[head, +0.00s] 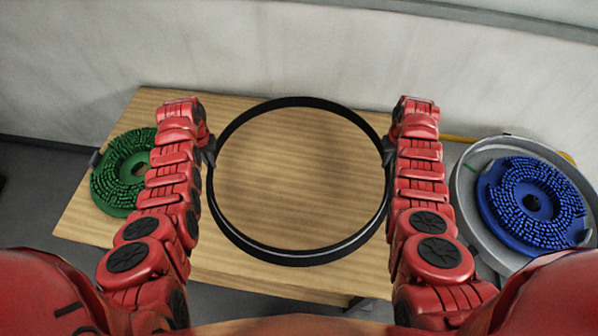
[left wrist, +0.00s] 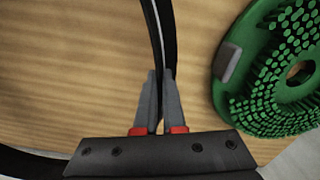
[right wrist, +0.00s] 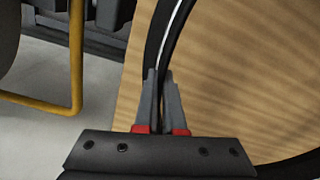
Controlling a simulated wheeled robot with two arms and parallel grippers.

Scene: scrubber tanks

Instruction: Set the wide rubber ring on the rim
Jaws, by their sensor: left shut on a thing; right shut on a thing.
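The wide black rubber ring (head: 299,258) is held level above the wooden table, between my two arms in the head view. My left gripper (head: 209,152) is shut on the ring's left side; the left wrist view shows its grey fingers (left wrist: 161,100) on either side of the band. My right gripper (head: 389,151) is shut on the ring's right side; the right wrist view shows its fingers (right wrist: 161,100) closed on the band. A round grey tank (head: 466,205) stands at the right, with a blue bristle disc (head: 508,213) inside its rim.
The wooden table (head: 255,275) has bare surface under the ring. A green bristle disc (head: 112,180) lies at its left end, also in the left wrist view (left wrist: 226,105). A yellow tube (right wrist: 76,60) runs beside the table. A pale wall (head: 300,50) stands behind.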

